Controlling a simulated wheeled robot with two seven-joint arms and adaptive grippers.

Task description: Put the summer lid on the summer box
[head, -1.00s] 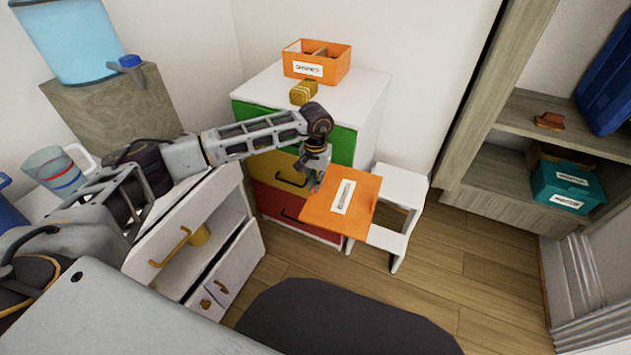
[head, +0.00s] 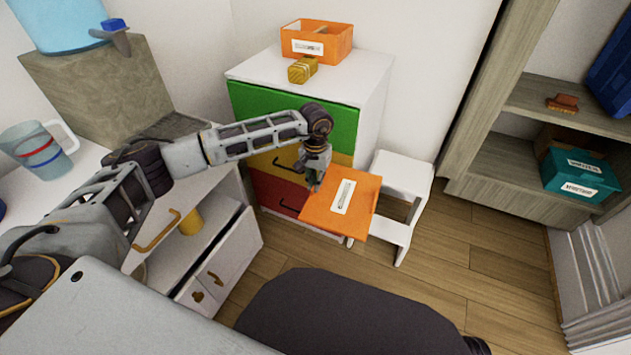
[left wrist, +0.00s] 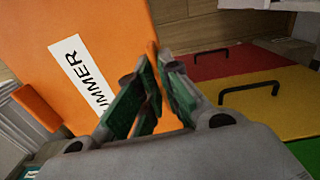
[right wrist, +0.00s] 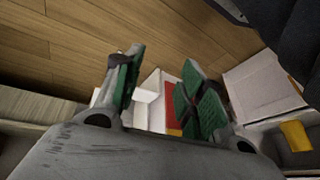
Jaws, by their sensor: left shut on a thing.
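The summer lid (head: 360,205) is a flat orange panel with a white label. In the left wrist view the lid (left wrist: 105,35) shows the label text, partly cut to "UMMER". My left gripper (head: 316,183) is shut on the lid's edge and holds it in front of the colored drawers, beside the white step stool. In the left wrist view the left fingers (left wrist: 155,85) pinch that edge. An open orange box (head: 320,48) with a white label stands on the drawer unit; its label is too blurred to read. My right gripper (right wrist: 157,85) is open and empty.
A yellow block (head: 302,70) lies in front of the orange box on the white drawer unit (head: 362,75). The white step stool (head: 405,172) stands right of it. A teal box (head: 580,177) sits on the wooden shelf. Open floor (head: 470,240) lies between.

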